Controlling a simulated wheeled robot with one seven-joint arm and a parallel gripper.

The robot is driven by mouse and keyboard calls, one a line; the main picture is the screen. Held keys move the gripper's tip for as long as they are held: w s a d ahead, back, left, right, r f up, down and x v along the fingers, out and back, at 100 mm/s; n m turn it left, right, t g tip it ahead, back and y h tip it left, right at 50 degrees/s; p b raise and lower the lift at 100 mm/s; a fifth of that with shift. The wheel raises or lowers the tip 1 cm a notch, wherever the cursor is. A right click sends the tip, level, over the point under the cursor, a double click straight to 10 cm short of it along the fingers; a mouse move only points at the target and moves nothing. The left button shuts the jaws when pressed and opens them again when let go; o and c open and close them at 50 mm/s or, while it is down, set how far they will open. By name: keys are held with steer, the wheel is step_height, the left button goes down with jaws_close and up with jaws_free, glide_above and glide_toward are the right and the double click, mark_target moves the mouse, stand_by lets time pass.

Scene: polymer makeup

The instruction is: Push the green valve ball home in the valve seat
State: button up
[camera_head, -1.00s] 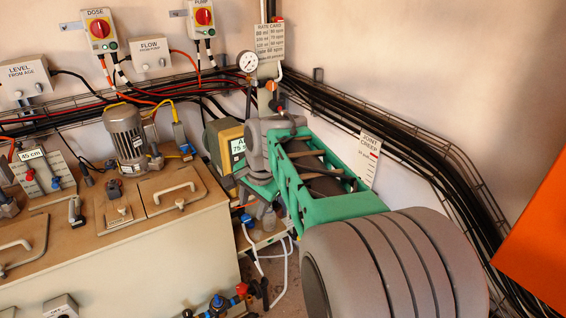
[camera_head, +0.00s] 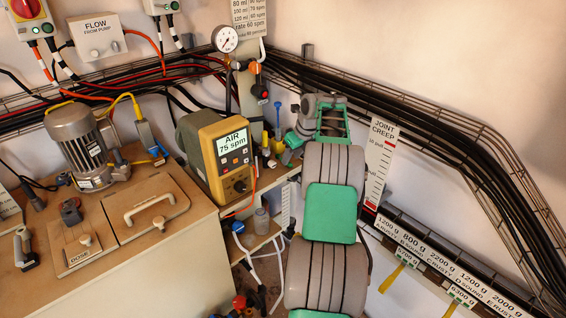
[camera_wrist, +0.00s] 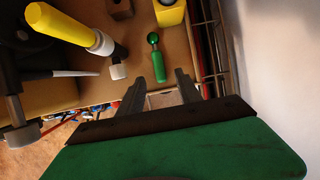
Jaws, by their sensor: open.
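In the wrist view, a small dark green ball (camera_wrist: 153,38) sits at the far end of a bright green rod-like piece (camera_wrist: 159,67) on a brown surface. I cannot tell whether they are joined, or which part is the valve seat. In the head view, my arm reaches to the back shelf; the fingertips and the green ball cannot be made out there.
A yellow-handled tool (camera_wrist: 65,27) stands left of the green piece. A yellow block (camera_wrist: 170,13) and a brown block (camera_wrist: 120,9) lie beyond. The wall and cable tray are close on the right. The yellow AIR unit (camera_head: 222,155) stands left of my arm.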

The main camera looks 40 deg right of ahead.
steer(key=x, duration=0.2)
steer(key=shift+w+f, duration=0.1)
steer(key=shift+f, duration=0.3)
jaws_close()
stand_by(1.0)
